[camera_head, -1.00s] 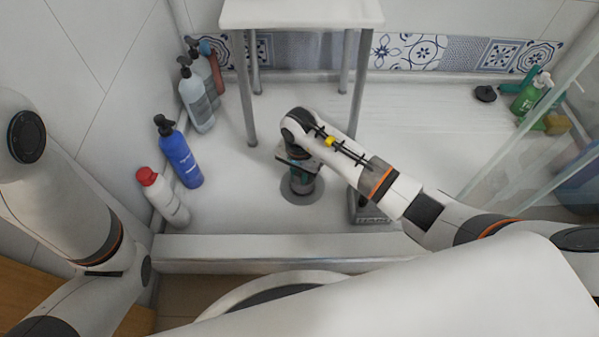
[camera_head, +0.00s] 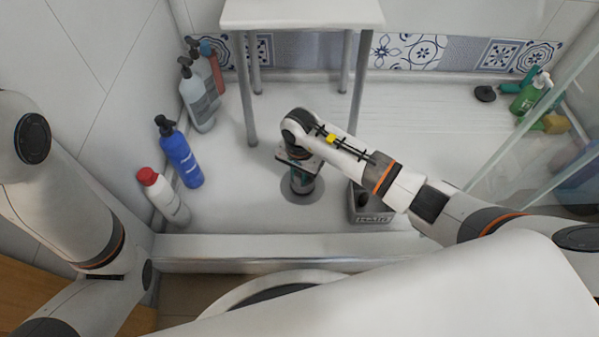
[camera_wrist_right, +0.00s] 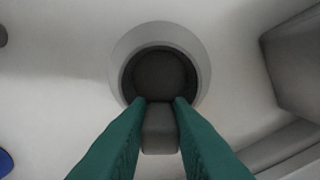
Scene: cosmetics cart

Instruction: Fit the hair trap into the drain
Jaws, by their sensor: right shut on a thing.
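My right gripper (camera_head: 302,184) points down over the drain (camera_head: 289,196) in the shower floor, covering much of it in the head view. In the right wrist view, its two green fingers (camera_wrist_right: 160,104) are shut on the grey grip block of the hair trap (camera_wrist_right: 160,130). The trap's dark round part (camera_wrist_right: 158,76) shows inside the ring of the drain (camera_wrist_right: 203,62), roughly centred, with a dark band around it. I cannot tell how deep it sits or whether it touches the drain. My left arm comes in at the left; its gripper is out of view.
A grey box (camera_head: 370,212) stands close right of the drain. A white stool (camera_head: 301,14) stands behind it. Bottles line the left wall, including a blue one (camera_head: 180,157) and a red-capped white one (camera_head: 163,197). A dark puck (camera_head: 484,93) lies back right. The raised sill (camera_head: 280,246) runs in front.

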